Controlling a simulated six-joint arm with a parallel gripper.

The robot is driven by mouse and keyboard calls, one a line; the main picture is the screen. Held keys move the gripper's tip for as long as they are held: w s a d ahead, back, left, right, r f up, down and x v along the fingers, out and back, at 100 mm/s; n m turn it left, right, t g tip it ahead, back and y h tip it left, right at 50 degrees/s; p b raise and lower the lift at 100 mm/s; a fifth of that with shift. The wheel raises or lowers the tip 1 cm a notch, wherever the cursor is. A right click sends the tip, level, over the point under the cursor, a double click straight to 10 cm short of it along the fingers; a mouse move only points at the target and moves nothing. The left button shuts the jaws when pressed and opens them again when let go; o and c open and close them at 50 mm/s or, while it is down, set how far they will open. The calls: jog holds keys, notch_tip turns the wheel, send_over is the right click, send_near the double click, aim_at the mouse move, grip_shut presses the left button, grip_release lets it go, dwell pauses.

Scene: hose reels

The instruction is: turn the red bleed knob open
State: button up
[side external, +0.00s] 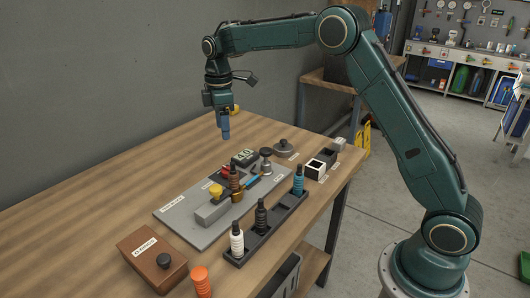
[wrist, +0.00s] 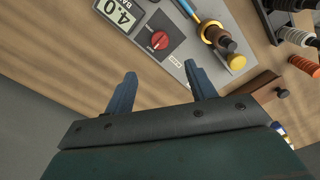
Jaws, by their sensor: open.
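The red bleed knob (wrist: 159,40) sits on a dark plate beside a gauge display reading 4.0 (wrist: 118,14) in the wrist view. A small light mark shows on the knob; its exact turn angle is hard to read. In the side view, the red knob (side external: 226,172) is small and partly hidden by nearby parts. My gripper (wrist: 161,73) is open, with nothing between its blue fingers. The knob appears beyond the gap between the fingertips. In the side view, my gripper (side external: 224,136) hangs above the table, behind the grey fixture plate (side external: 185,214) and apart from the knob.
A brass fitting with a brown ribbed grip (side external: 236,178) and a yellow knob (side external: 215,190) stand close to the red knob. A brown box (side external: 151,262) is at the near left. The table's far left is clear.

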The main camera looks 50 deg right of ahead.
aim_at(227, 168)
jog(key=shift+f, duration=0.15)
notch_tip(227, 168, down, 14)
jog(key=shift+r, duration=0.2)
dwell(0.6)
jog(key=c, duration=1)
